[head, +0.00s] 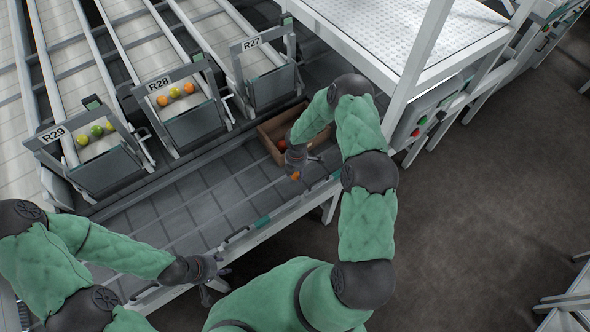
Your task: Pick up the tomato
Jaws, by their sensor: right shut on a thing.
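My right gripper (298,170) is shut on an orange-red tomato (294,176), of which only a small part shows below the fingers. It is just in front of a brown open box (268,143), over the near side of the grey conveyor. Another red tomato (282,145) is in the box, partly hidden by my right arm. My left gripper (219,287) is empty at the conveyor's near edge, lower middle of the view, with its fingers spread apart.
Chutes labelled R29 (53,135), R28 (158,84) and R27 (252,43) end above the conveyor (190,192). A white-framed machine with buttons (422,120) stands right of the box. The conveyor left of the box is clear.

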